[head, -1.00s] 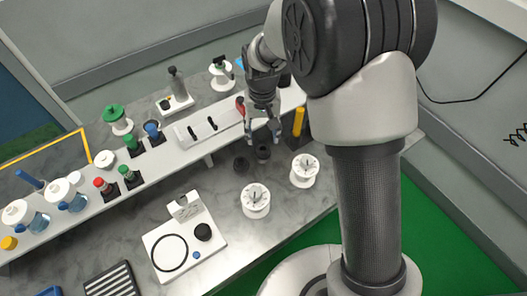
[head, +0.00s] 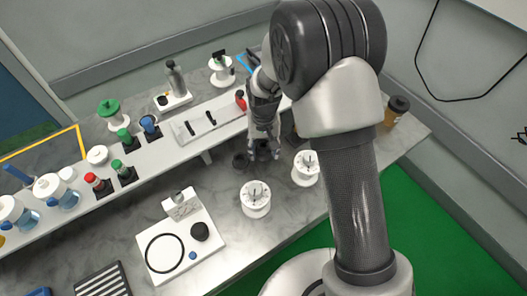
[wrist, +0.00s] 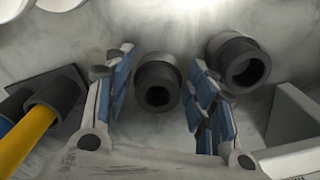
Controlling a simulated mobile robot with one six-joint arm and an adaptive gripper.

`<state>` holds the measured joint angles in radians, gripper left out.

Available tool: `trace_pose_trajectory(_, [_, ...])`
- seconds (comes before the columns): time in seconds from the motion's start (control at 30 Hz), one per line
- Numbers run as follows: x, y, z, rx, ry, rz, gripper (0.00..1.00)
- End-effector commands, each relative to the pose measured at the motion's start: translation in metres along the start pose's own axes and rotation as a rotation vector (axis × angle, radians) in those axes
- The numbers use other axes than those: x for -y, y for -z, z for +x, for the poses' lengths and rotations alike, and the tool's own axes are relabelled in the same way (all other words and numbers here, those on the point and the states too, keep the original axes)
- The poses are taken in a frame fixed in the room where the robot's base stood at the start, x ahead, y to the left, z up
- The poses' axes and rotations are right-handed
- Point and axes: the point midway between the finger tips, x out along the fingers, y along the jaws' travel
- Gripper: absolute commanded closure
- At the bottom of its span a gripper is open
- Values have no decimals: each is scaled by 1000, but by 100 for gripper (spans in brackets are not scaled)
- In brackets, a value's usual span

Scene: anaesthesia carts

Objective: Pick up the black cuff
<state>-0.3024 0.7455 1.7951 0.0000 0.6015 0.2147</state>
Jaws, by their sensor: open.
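One dark cuff (wrist: 157,85) lies between the two blue-padded fingers of my gripper (wrist: 163,68) in the wrist view, with a gap on each side. In the head view this cuff (head: 264,153) is partly hidden by my gripper (head: 263,157), which reaches down over it. The second dark cuff (wrist: 240,64) is just outside the right finger in the wrist view; in the head view it (head: 240,160) is left of my gripper. My gripper is open and holds nothing.
A yellow rod with a dark collar (wrist: 28,135) is close to the left finger in the wrist view. White spools (head: 256,199) (head: 305,168) stand nearer the front edge. The raised shelf (head: 225,133) runs close behind my gripper. A white tray (head: 178,262) is at the front left.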

Motion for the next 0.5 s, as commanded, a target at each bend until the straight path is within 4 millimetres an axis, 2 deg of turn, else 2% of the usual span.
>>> trace_pose_trajectory(0.13, [0,0,-2,-1,0,0,50])
trace_pose_trajectory(0.5, [0,0,-2,-1,0,0,74])
